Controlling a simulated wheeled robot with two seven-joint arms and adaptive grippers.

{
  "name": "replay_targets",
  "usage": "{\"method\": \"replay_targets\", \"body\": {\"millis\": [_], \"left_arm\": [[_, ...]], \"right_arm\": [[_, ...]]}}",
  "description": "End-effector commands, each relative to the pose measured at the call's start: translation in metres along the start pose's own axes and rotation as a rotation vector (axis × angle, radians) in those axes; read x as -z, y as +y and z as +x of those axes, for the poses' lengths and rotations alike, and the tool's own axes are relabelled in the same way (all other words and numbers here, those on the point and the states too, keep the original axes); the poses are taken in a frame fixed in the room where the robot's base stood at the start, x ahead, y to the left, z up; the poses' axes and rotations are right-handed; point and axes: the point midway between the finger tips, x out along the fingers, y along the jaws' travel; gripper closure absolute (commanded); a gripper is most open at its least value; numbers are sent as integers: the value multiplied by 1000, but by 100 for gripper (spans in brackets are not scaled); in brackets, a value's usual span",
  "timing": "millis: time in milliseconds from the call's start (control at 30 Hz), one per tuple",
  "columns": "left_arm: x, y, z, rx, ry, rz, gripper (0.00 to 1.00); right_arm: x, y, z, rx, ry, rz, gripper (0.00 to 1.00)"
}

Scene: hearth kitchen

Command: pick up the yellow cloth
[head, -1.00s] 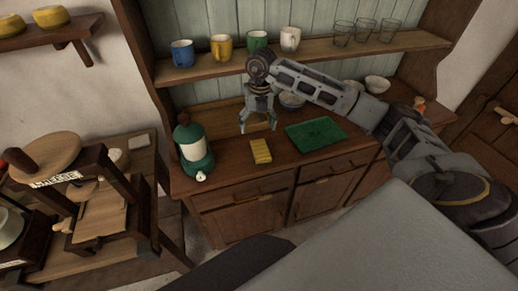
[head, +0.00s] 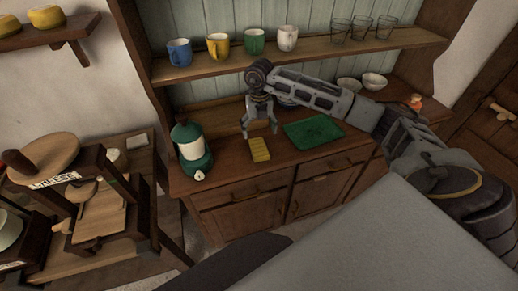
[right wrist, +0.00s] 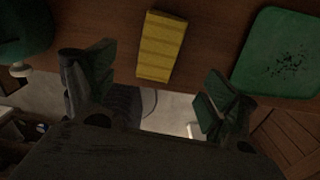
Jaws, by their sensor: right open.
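The yellow cloth (head: 259,149) lies folded and flat on the wooden counter of the dresser, near its front edge. In the right wrist view the cloth (right wrist: 162,47) lies beyond the fingertips, in line with the gap between them. My right gripper (head: 260,130) is open and empty, pointing down just above and behind the cloth in the head view. In the right wrist view its two fingers (right wrist: 150,85) are wide apart. They do not touch the cloth. My left gripper is not in view.
A green and white dispenser (head: 191,150) stands left of the cloth. A green board or tray (head: 313,133) lies to its right, with dark specks on it in the wrist view. Mugs (head: 218,46) and glasses (head: 361,29) stand on the shelf above. Bowls (head: 374,81) stand at the back right.

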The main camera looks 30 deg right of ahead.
Motion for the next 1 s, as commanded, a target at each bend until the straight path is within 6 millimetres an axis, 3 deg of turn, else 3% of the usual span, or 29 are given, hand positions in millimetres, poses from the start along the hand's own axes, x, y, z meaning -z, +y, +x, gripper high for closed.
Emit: {"method": "replay_targets", "body": {"millis": [300, 800, 1000], "left_arm": [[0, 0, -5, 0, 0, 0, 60], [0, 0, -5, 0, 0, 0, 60], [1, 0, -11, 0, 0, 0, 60]], "right_arm": [[0, 0, 36, 0, 1, 1, 14], [0, 0, 43, 0, 1, 0, 14], [0, 0, 56, 0, 2, -1, 14]]}}
